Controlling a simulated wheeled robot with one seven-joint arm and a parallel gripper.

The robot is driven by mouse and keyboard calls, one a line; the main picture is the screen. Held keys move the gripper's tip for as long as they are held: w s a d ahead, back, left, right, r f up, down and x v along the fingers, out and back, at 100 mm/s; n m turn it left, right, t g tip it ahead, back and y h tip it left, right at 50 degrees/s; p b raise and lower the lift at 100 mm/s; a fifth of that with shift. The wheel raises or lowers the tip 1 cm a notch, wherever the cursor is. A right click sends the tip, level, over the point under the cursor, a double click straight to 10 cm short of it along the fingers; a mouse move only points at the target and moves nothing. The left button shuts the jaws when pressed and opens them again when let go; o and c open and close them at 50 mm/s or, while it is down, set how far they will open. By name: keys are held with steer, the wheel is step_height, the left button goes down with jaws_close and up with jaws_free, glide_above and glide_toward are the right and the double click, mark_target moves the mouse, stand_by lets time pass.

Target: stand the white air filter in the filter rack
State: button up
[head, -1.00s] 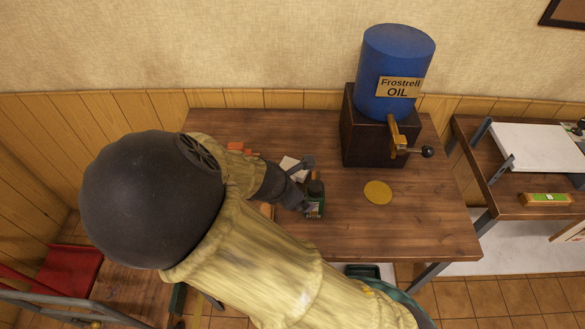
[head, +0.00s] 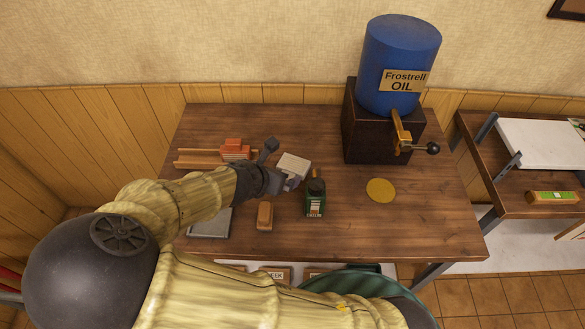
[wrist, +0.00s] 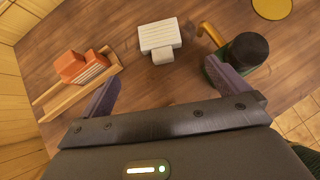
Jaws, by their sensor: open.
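The white air filter (head: 293,165) is a pale ribbed block with a small neck, lying on the table. In the wrist view it (wrist: 160,36) lies beyond the gap between my fingertips, not gripped. My gripper (head: 278,168) is open and empty, just left of the filter. A wooden frame with long rails (head: 190,158), apparently the filter rack, is at the back left. It also shows at the left of the wrist view (wrist: 62,105). An orange ribbed block (wrist: 82,66) sits in it.
A dark green bottle (head: 315,200) stands close right of the filter; my right finger overlaps it in the wrist view. A brown block (head: 265,216) and grey plate (head: 208,225) lie nearer. A brass disc (head: 381,190) and blue oil drum (head: 398,65) are to the right.

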glide_toward(291, 168)
steer(key=x, duration=0.3)
steer(key=shift+w+d+f, duration=0.15)
steer(key=shift+f, duration=0.05)
steer(key=x, duration=0.5)
steer(key=shift+w+d+f, duration=0.1)
steer(key=shift+w+f, duration=0.15)
steer(key=shift+f, duration=0.05)
stand_by(0.3)
steer(key=c, duration=1)
steer(key=shift+r, duration=0.15)
step_height(291, 168, up, 10)
steer(key=shift+f, duration=0.1)
